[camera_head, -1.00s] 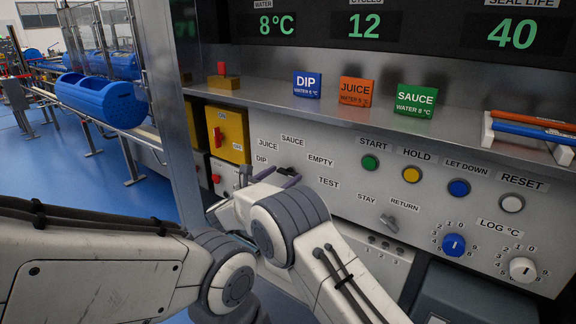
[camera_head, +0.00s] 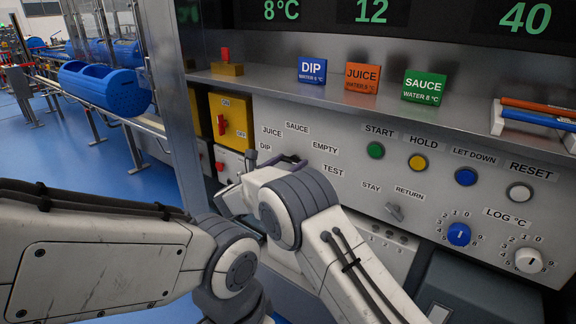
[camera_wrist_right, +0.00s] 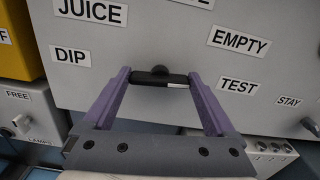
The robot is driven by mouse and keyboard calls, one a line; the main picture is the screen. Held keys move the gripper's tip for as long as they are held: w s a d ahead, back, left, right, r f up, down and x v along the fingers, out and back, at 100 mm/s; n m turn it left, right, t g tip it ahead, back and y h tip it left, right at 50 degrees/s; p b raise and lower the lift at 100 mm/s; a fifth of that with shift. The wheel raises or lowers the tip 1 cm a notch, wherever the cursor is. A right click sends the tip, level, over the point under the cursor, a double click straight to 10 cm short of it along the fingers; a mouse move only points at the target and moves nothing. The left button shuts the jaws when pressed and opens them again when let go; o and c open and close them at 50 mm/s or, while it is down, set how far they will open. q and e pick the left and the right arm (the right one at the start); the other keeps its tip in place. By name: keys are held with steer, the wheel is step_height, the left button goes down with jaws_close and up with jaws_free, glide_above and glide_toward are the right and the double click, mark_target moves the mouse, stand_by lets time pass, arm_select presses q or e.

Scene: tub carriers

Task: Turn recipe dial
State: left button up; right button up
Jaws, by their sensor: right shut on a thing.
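The recipe dial (camera_wrist_right: 160,76) is a dark bar knob with a white mark at its right end, on the grey panel among the labels JUICE, DIP, EMPTY and TEST. In the right wrist view the bar lies nearly level, its white end toward the TEST side. My right gripper (camera_wrist_right: 160,80) is shut on it, one purple finger at each end of the bar. In the head view my right gripper (camera_head: 275,160) is at the dial, which its wrist mostly hides. My left arm crosses the lower left; its gripper is out of sight.
Right of the dial are a stay/return switch (camera_head: 394,212), a green start button (camera_head: 375,150), other buttons and the LOG °C dials. DIP (camera_head: 311,70), JUICE and SAUCE blocks stand on the ledge above. A yellow box (camera_head: 230,121) is at left, near a metal post (camera_head: 172,100).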

steer(key=n+b, duration=0.3)
steer(key=n, duration=0.6)
steer(key=shift+n, duration=0.3)
steer(key=n+p, duration=0.1)
steer(key=n, duration=0.3)
steer(key=shift+w+a+n, duration=0.1)
steer(key=shift+a+n, duration=0.05)
steer(key=shift+n, duration=0.15)
steer(key=n+p, duration=0.2)
steer(key=n, duration=0.3)
steer(key=n+p, duration=0.3)
steer(key=n, duration=0.3)
steer(key=n+p, duration=0.2)
steer(key=n, duration=0.3)
steer(key=shift+f+p, duration=0.1)
steer(key=shift+p, duration=0.25)
steer(key=n+p, duration=0.1)
steer(key=n, duration=0.3)
steer(key=shift+f, duration=0.15)
steer(key=shift+n+p, duration=0.3)
steer(key=shift+n, duration=0.1)
